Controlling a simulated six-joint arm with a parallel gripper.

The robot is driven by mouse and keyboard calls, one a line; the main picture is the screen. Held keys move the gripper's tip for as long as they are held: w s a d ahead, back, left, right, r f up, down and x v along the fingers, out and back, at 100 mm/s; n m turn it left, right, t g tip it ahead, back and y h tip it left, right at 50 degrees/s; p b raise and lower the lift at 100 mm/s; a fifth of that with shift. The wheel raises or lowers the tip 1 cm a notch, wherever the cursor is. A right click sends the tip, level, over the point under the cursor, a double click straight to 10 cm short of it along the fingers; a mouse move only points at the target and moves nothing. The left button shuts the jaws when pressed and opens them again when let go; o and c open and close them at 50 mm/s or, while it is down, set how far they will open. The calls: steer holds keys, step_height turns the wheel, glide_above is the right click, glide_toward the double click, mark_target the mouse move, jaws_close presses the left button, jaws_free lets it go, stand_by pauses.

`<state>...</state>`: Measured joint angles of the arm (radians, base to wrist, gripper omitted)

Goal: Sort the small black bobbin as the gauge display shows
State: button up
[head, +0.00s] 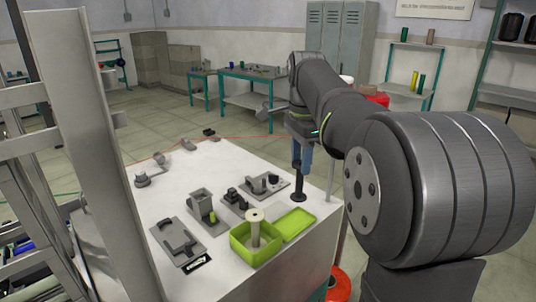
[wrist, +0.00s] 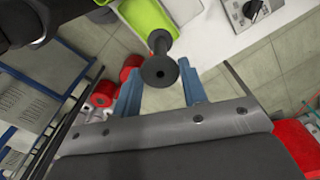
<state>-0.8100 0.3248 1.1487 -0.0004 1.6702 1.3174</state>
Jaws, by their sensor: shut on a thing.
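The small black bobbin (head: 298,194) hangs upright below my gripper (head: 302,160), near the right edge of the white table, right of the open green box. In the wrist view the bobbin (wrist: 161,71) shows its round flange with a centre hole, between the two blue fingers of my gripper (wrist: 161,88). My gripper is shut on the bobbin; the exact contact is hard to see. A flat grey device (head: 181,242) lies at the table front with a small black display (head: 196,264); its reading is too small to make out.
Grey fixtures (head: 201,202) and (head: 264,184) stand left of my gripper. A red container (head: 340,284) is on the floor beside the table.

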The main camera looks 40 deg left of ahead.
steer(key=shift+w+d+f, duration=0.25)
steer(key=shift+d+f, duration=0.05)
steer(key=shift+d, duration=0.05)
glide_above(301, 196)
steer(key=shift+w+a+f, duration=0.1)
steer(key=shift+w+f, duration=0.05)
steer(key=shift+f, duration=0.95)
steer(key=shift+w+f, duration=0.15)
steer(key=shift+f, duration=0.95)
steer(key=shift+f, duration=0.5)
steer(key=shift+f, duration=0.4)
steer(key=o, duration=0.9)
steer(key=shift+r, duration=0.1)
